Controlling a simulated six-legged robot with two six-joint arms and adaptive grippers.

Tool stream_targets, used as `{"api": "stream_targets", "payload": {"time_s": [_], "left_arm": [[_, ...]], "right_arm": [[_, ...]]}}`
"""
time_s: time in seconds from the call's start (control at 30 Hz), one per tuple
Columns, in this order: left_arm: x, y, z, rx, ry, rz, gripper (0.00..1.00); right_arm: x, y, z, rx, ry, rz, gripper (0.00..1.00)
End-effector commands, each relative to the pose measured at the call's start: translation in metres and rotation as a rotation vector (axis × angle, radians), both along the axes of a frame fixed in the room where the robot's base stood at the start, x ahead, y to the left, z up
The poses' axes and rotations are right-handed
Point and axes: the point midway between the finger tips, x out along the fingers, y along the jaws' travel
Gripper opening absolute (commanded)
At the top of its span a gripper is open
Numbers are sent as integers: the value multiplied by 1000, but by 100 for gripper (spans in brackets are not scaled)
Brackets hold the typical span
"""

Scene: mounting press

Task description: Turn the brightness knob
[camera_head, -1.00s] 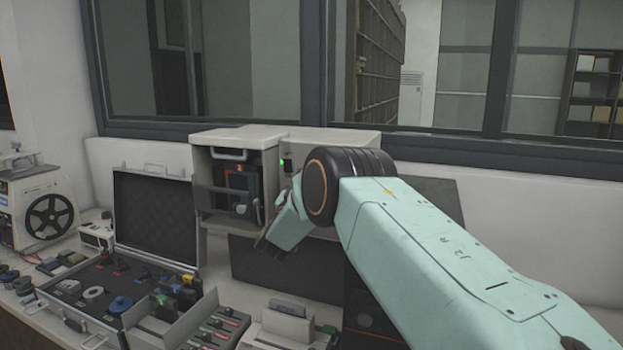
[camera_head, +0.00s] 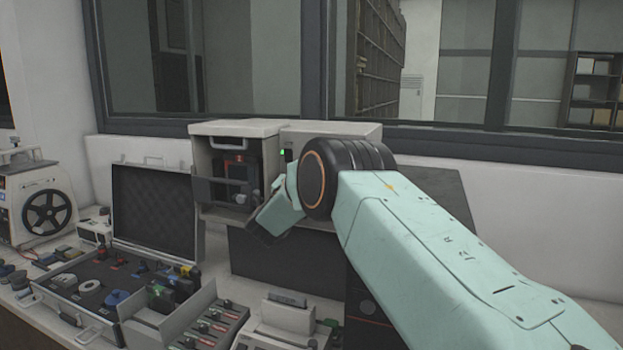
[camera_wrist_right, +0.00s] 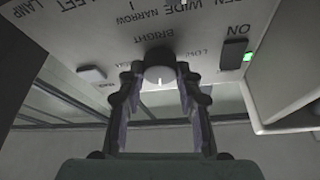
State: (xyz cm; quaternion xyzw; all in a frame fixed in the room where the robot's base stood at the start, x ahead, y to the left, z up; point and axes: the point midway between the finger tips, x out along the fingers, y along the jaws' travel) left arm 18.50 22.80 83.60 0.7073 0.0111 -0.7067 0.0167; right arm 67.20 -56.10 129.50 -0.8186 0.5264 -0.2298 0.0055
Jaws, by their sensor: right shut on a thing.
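The brightness knob (camera_wrist_right: 158,60) is a round dark knob with a white mark, next to the upside-down word BRIGHT on a grey control panel (camera_wrist_right: 200,30) in the right wrist view. My right gripper (camera_wrist_right: 159,75) has one finger on each side of the knob and is shut on it. In the head view, my right arm reaches in from the right to the grey machine (camera_head: 330,132), and my wrist hides the knob and fingertips. My left gripper is in neither view.
A green light (camera_wrist_right: 247,57) glows beside the ON switch (camera_wrist_right: 235,50), and another dark switch (camera_wrist_right: 92,73) lies left of the knob. An open box-shaped unit (camera_head: 240,130) stands left of my wrist. An open tool case (camera_head: 152,205) lies on the bench.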

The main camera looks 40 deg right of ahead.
Motion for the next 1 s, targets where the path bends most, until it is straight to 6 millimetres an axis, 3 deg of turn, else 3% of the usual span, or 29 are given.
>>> {"api": "stream_targets", "payload": {"time_s": [0.03,0.1,0.5,0.73,1.0], "left_arm": [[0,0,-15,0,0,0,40],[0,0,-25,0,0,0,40],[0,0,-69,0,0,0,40],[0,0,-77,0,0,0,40],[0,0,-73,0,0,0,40]], "right_arm": [[1,0,-6,17,-37,1,3],[1,0,-6,43,-89,0,3],[3,2,-3,210,-411,1,3],[5,2,1,312,-603,2,3],[6,3,5,420,-809,2,3]]}}
